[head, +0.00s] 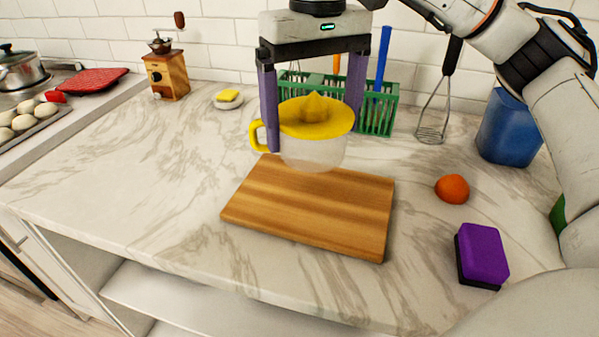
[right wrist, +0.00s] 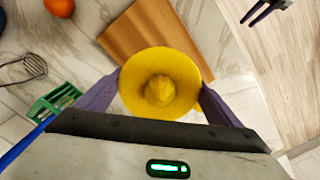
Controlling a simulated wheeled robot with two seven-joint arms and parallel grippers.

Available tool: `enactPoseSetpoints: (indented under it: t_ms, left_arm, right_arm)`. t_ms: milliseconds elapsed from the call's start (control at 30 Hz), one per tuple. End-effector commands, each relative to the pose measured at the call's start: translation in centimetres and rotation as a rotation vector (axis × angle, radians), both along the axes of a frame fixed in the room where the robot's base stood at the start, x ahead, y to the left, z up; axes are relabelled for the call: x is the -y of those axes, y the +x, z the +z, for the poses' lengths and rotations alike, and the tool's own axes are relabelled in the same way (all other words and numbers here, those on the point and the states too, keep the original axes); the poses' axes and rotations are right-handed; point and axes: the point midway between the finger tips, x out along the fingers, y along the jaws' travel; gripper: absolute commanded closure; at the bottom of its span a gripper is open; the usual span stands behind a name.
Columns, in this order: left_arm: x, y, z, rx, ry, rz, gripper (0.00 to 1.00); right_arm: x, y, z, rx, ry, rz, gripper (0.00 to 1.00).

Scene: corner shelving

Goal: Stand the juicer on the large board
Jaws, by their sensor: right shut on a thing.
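The juicer (head: 312,150) has a yellow cone top, a yellow handle at its left and a clear jug below. My right gripper (head: 312,110) is shut on it, with one purple finger at each side. The juicer is upright, overlapping the far edge of the large wooden board (head: 310,215) in the head view, and seems held just above it. In the right wrist view the yellow top (right wrist: 160,85) hides the near part of the board (right wrist: 150,30). My left gripper (right wrist: 250,19) shows small at the top right there, over the floor, with its fingers apart. The board's visible surface is bare.
A green utensil rack (head: 376,112) and a whisk (head: 433,122) stand behind the juicer. A blue container (head: 508,128), an orange (head: 452,189) and a purple sponge (head: 483,256) are at the right. A coffee grinder (head: 167,75) is at the back left.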

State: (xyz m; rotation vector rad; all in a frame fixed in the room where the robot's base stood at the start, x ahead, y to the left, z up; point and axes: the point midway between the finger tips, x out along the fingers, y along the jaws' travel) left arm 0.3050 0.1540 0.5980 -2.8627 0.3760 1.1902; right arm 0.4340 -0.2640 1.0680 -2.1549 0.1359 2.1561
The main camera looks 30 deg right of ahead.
Motion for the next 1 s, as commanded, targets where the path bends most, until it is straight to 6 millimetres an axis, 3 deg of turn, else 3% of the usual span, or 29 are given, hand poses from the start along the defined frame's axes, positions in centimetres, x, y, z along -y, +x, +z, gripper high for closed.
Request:
enactPoseSetpoints:
  t_ms: [33, 100, 367, 567, 967, 1000]
  left_arm:
    - [0.1, -0.2, -1.0, -0.007, 0.001, -0.003, 0.69]
    - [0.2, -0.4, -1.5, -0.014, 0.003, -0.005, 0.69]
    - [0.5, 0.0, -1.0, 0.002, -0.005, -0.005, 0.69]
    - [0.5, 0.1, -1.2, 0.005, -0.008, -0.005, 0.69]
    - [0.4, 0.0, -1.7, 0.003, -0.008, -0.004, 0.69]
    - [0.4, 0.0, -1.6, 0.002, -0.008, -0.004, 0.69]
  right_arm:
    - [0.0, -0.1, -1.7, -0.005, 0.001, 0.001, 0.4]
    - [0.0, -0.1, -2.9, -0.004, 0.001, 0.001, 0.4]
    - [0.0, 0.0, -5.0, -0.001, 0.0, 0.0, 0.4]
    - [0.1, -0.1, -7.6, -0.001, -0.001, -0.002, 0.4]
    - [0.0, 0.0, -8.4, 0.0, 0.0, -0.001, 0.4]
    - [0.0, 0.0, -8.3, 0.0, 0.0, -0.001, 0.07]
